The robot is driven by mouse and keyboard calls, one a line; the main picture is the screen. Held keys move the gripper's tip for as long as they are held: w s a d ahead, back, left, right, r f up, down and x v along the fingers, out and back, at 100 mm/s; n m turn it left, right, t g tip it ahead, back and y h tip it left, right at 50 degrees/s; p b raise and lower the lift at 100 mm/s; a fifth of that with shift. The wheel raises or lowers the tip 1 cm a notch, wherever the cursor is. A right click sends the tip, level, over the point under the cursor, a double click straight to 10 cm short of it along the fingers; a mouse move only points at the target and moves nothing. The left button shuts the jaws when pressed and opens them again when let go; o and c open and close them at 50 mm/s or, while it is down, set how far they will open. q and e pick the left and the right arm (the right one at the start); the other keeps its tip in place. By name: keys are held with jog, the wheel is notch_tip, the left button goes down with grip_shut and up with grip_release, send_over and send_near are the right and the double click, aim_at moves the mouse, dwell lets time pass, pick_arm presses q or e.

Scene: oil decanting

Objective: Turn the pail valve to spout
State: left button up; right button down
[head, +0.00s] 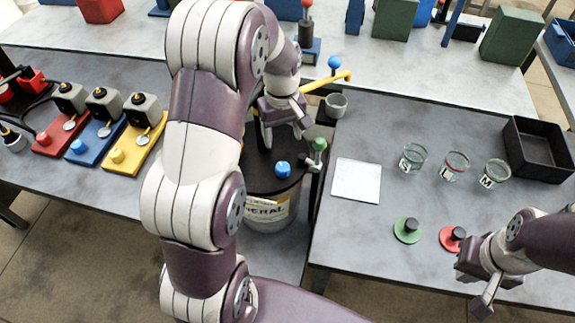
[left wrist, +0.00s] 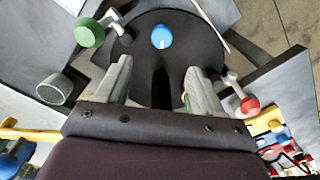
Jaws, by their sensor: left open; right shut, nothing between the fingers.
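The pail (head: 268,222) has a black lid and a pale, labelled body, and stands in the gap between the tables. A blue knob (head: 283,169) sits on the lid; it also shows in the left wrist view (left wrist: 162,37). A green-ended handle (head: 319,144) stands at the pail's right side, and appears at upper left in the left wrist view (left wrist: 89,33). I cannot tell which is the valve. My right gripper (head: 480,292) is shut and empty over the right table.
A yellow bar (head: 328,82) and a grey cup (head: 336,105) are just beyond my left gripper. Labelled jars (head: 455,166), a white pad (head: 356,181), a black bin (head: 538,150) and green and red lids (head: 407,230) occupy the right table. My left arm hides part of the pail.

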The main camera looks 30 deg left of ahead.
aim_at(282, 166)
pick_arm(q)
jog(key=f, duration=0.7)
jog(key=f+p, duration=0.1)
jog(key=f, duration=0.3)
jog(key=shift+s+f, duration=0.25)
jog(key=shift+f, duration=0.05)
jog(key=c, duration=1.1)
